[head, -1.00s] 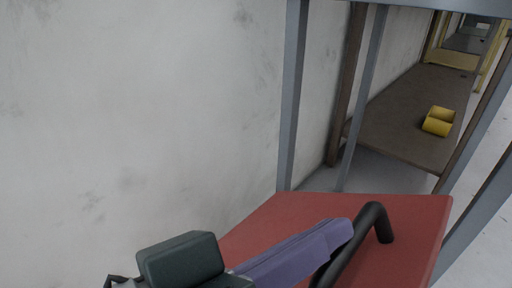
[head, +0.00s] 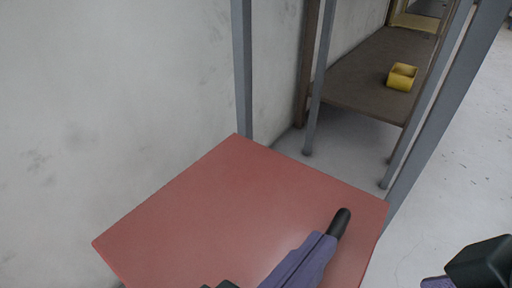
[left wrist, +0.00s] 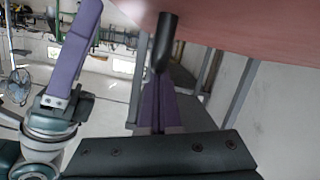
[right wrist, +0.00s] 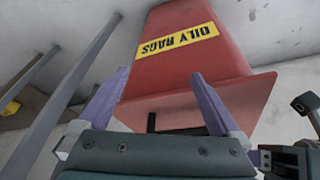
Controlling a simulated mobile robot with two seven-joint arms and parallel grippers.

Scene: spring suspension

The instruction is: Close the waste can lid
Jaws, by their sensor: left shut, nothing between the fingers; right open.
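The red waste can lid (head: 235,215) fills the lower middle of the head view, seen from above; no opening shows. Its black handle (head: 340,222) is near the right edge. My left gripper (head: 318,243) is shut and empty, its purple fingertips at the handle; I cannot tell whether they touch. The right wrist view shows the red can (right wrist: 170,75) inverted, with a yellow "OILY RAGS" label (right wrist: 178,40), between the fingers of my open right gripper (right wrist: 160,75).
A pale wall (head: 110,100) stands close on the left. Grey metal posts (head: 243,75) rise behind the can. A brown shelf (head: 350,90) holds a yellow object (head: 402,77). Bare floor (head: 440,190) lies to the right.

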